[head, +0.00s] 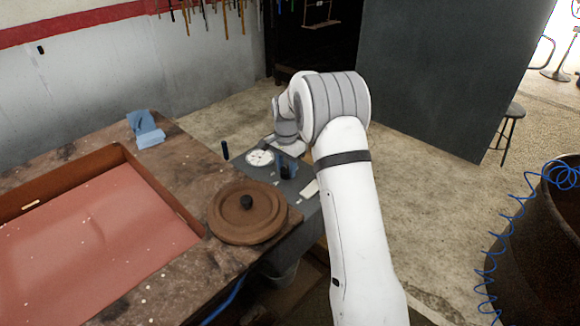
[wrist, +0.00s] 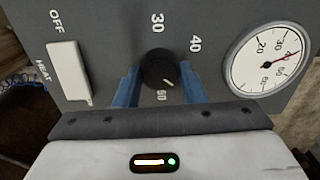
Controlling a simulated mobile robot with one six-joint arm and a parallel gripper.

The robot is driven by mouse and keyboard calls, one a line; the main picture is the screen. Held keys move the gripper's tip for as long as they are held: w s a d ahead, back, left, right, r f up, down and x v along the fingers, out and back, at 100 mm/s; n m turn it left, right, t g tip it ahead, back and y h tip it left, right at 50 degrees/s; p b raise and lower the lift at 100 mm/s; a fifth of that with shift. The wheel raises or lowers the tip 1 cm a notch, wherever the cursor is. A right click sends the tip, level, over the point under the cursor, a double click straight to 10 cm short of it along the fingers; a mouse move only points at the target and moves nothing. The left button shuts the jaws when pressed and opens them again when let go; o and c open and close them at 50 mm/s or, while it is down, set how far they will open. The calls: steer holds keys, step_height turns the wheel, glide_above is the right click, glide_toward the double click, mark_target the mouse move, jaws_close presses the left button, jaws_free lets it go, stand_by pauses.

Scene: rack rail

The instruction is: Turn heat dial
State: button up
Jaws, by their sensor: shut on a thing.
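The heat dial is a round black knob (wrist: 158,68) with a pale pointer mark, on a grey panel (wrist: 115,30) with printed numbers around it. In the wrist view the mark points down and right, near the 50. My gripper (wrist: 158,80) has its two blue fingers on either side of the knob and is shut on it. In the head view my gripper (head: 287,168) is at the grey panel beyond the round wooden disc, and the knob is small and dark between the fingers.
A white gauge (wrist: 270,60) with a red needle sits right of the knob; a white OFF/HEAT switch (wrist: 68,70) is left. In the head view, a brown wooden disc (head: 228,222), a red-lined tray (head: 190,222) and a blue object (head: 147,130) are on the workbench.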

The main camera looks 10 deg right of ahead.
mark_target(286, 169)
steer(key=m, duration=0.4)
steer(key=shift+w+r+m, duration=0.15)
steer(key=shift+r+m, duration=0.05)
steer(key=shift+m, duration=0.1)
steer(key=m, duration=0.4)
steer(key=shift+m, duration=0.3)
steer(key=o, duration=0.6)
steer(key=shift+a, duration=0.1)
steer(key=o, duration=0.4)
steer(key=shift+f, duration=0.15)
step_height(286, 169, up, 7)
steer(key=shift+f, duration=0.15)
steer(key=shift+r, duration=0.55)
